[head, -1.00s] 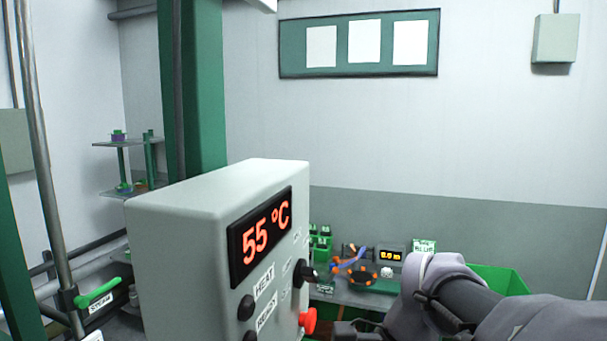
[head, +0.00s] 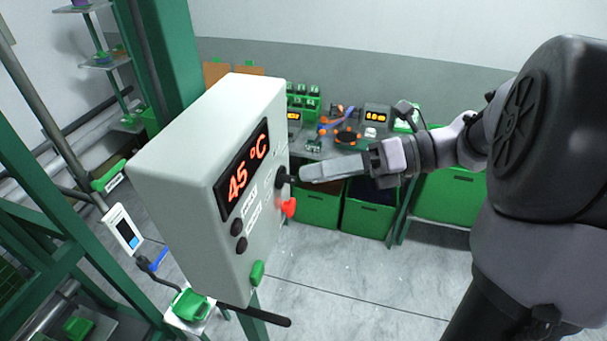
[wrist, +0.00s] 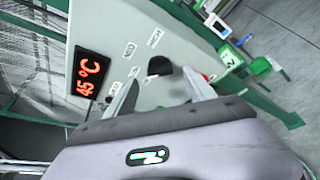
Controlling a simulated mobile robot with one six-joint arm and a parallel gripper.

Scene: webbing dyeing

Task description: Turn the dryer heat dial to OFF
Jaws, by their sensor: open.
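The dryer control box (head: 185,145) is a pale grey cabinet whose red display (head: 239,182) reads 45 °C. A black dial (head: 281,179) sticks out of its front panel, with small labels around it that are too small to read. My gripper (head: 302,178) is open, its fingers pointing at the dial from the right. In the wrist view the dial (wrist: 160,67) shows between and just beyond the two fingertips (wrist: 162,82). Contact with it cannot be told. The display (wrist: 90,75) also shows there, tilted.
A red knob (head: 288,207) sits just below the dial, close to my fingers. Two dark buttons (head: 238,236) and a green switch (head: 257,273) are on the same panel. A workbench with green bins (head: 318,205) stands behind. The floor (head: 345,285) in front is clear.

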